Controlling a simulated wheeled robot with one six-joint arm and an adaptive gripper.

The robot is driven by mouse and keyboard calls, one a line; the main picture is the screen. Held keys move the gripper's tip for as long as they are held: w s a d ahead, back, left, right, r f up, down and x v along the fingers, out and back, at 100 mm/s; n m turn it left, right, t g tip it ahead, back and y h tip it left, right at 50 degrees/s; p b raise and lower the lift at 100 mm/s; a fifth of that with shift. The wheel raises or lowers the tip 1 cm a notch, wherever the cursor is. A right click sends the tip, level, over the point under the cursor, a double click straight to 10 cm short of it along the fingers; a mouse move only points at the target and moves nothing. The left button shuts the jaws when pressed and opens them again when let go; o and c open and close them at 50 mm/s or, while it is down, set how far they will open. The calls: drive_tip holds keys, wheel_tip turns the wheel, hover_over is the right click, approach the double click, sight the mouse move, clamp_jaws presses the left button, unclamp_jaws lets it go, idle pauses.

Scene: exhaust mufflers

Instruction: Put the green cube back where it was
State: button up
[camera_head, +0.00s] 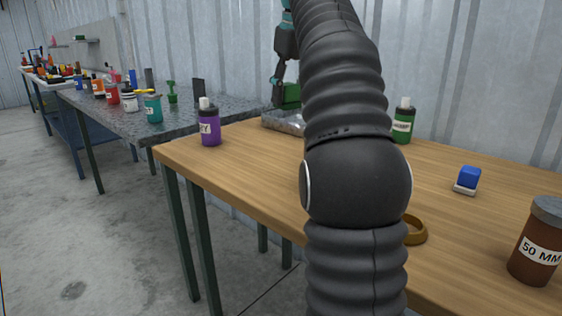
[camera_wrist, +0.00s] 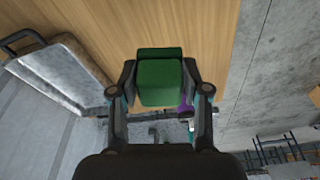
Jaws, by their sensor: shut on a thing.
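The green cube (camera_wrist: 160,85) is between the two fingers of my gripper (camera_wrist: 160,92), which is shut on it. In the head view my gripper (camera_head: 286,82) is behind the black arm at the back of the wooden table, and the green cube (camera_head: 290,94) shows partly below it. The cube appears held above the table's back left part, near a grey metal tray (camera_head: 284,122). In the wrist view the tray (camera_wrist: 62,72) lies to the left of the cube, apart from it in the picture. My arm hides part of the tray and table.
A purple bottle (camera_head: 209,128) stands at the wooden table's (camera_head: 250,175) left corner. A green bottle (camera_head: 403,124), a blue cube on a white base (camera_head: 467,180), a brown ring (camera_head: 417,232) and a brown jar (camera_head: 537,245) are to the right. The table's left front is bare.

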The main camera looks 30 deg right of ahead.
drive_tip(key=s+d+f+n, duration=0.2)
drive_tip(key=d+f, duration=0.1)
drive_tip(key=d, duration=0.5)
hover_over(276, 162)
drive_tip(key=f, duration=0.7)
drive_tip(key=shift+s+d+f+b, duration=0.1)
drive_tip(key=shift+s+f+b, duration=0.1)
drive_tip(key=shift+f+b, duration=0.75)
drive_tip(key=shift+f, duration=1.3)
drive_tip(key=shift+f, duration=0.15)
drive_tip(key=o, duration=1.3)
drive_tip(key=r, duration=0.4)
drive_tip(key=s+r+p, duration=0.1)
drive_tip(key=r, duration=0.3)
drive_tip(key=r+p, duration=0.1)
drive_tip(key=r, duration=0.3)
drive_tip(key=shift+s+d+r, duration=0.1)
drive_tip(key=shift+s+d, duration=0.25)
drive_tip(key=shift+s, duration=0.05)
